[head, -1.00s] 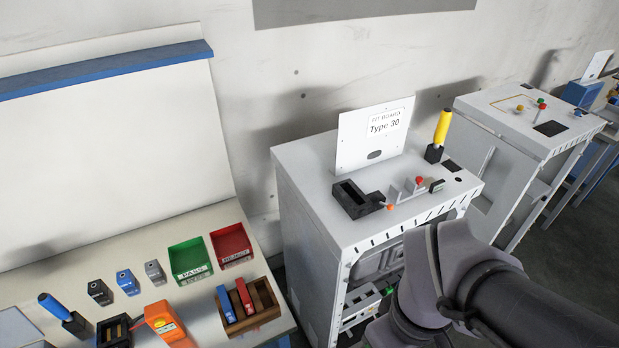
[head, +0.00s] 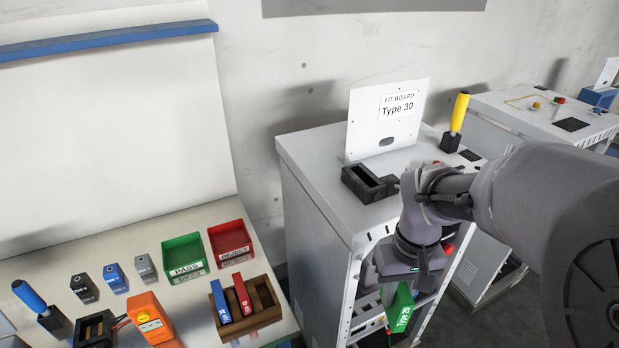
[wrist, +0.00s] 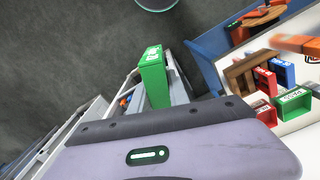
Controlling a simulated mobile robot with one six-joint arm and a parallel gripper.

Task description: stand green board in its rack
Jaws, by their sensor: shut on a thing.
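The green board (head: 402,310) hangs below my gripper (head: 402,275), in front of the white cabinet, with its "Type 30" label showing. My gripper is shut on it; the fingers are mostly hidden. In the wrist view the green board (wrist: 154,80) sticks out past the purple gripper body. The wooden rack (head: 268,318) stands on the bench at lower left, apart from my gripper. It holds a blue board (head: 222,302) and a red board (head: 243,294) upright, with open room at its right side. The rack also shows in the wrist view (wrist: 236,78).
Green (head: 186,254) and red (head: 230,240) trays lie behind the rack. An orange device (head: 148,318) stands left of it. The white cabinet (head: 318,190) carries a black holder (head: 366,186), a "Type 30" sign (head: 372,125) and a yellow-handled tool (head: 459,112). A gap separates bench and cabinet.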

